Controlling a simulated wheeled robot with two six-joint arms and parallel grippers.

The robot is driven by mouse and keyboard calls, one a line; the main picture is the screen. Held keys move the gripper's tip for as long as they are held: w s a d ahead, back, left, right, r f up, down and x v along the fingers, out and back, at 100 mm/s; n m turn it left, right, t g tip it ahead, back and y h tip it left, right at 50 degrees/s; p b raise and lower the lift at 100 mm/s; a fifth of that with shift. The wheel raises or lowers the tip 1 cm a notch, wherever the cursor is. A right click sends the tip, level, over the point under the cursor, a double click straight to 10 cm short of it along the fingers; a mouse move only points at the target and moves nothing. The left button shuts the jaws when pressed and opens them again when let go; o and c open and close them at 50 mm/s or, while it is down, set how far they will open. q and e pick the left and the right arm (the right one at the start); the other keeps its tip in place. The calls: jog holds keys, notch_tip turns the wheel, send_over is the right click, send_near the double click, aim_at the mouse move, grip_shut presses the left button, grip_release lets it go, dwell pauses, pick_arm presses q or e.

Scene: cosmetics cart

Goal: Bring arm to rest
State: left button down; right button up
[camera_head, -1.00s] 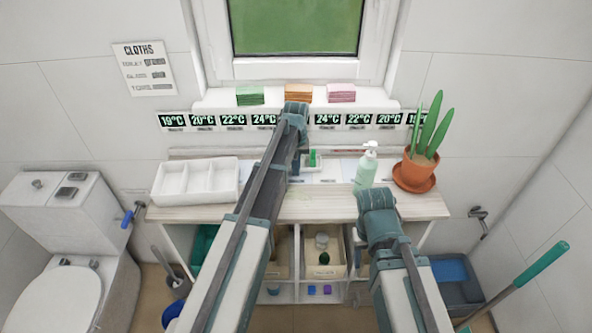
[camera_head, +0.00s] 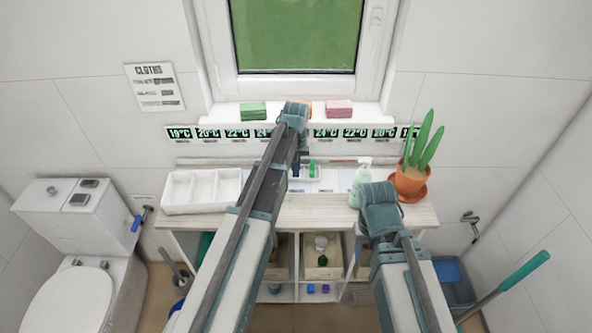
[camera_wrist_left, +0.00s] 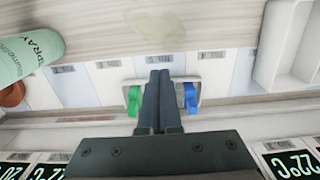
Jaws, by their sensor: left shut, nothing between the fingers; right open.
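My left gripper (camera_wrist_left: 159,78) is shut and empty in the left wrist view. Its two dark fingers lie together in front of a small white holder (camera_wrist_left: 180,94), between a green item (camera_wrist_left: 134,101) and a blue item (camera_wrist_left: 191,98). I cannot tell whether the fingers touch them. In the head view my left arm reaches over the counter, and its wrist hides most of the gripper. The green item also shows there (camera_head: 312,168). My right arm is bent low in front of the counter's right part; its gripper is hidden.
A white divided tray (camera_head: 202,207) stands on the counter's left. A pale green spray bottle (camera_head: 360,184) and a potted plant (camera_head: 411,183) stand at the right. Green cloths (camera_head: 253,110) and pink cloths (camera_head: 339,109) lie on the sill. Open shelves are below the counter.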

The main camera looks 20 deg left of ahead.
pick_arm(q)
jog(key=shift+r, duration=0.65)
pick_arm(e)
jog(key=shift+r, duration=0.6)
pick_arm(q)
jog(key=s+d+m, duration=0.2)
jog(key=s+d, duration=0.2)
jog(key=s, duration=0.4)
jog(key=s+d+f+m, duration=0.1)
jog(key=s+d+m, duration=0.1)
jog(key=s+d, duration=0.3)
jog(key=s+d+m+y+b, duration=0.1)
jog(key=s+d+m, duration=0.2)
jog(key=s, duration=0.7)
jog(key=shift+s+d+f, duration=0.2)
jog(key=shift+s+d, duration=0.15)
jog(key=shift+d, duration=0.6)
pick_arm(e)
jog(key=shift+f, duration=0.75)
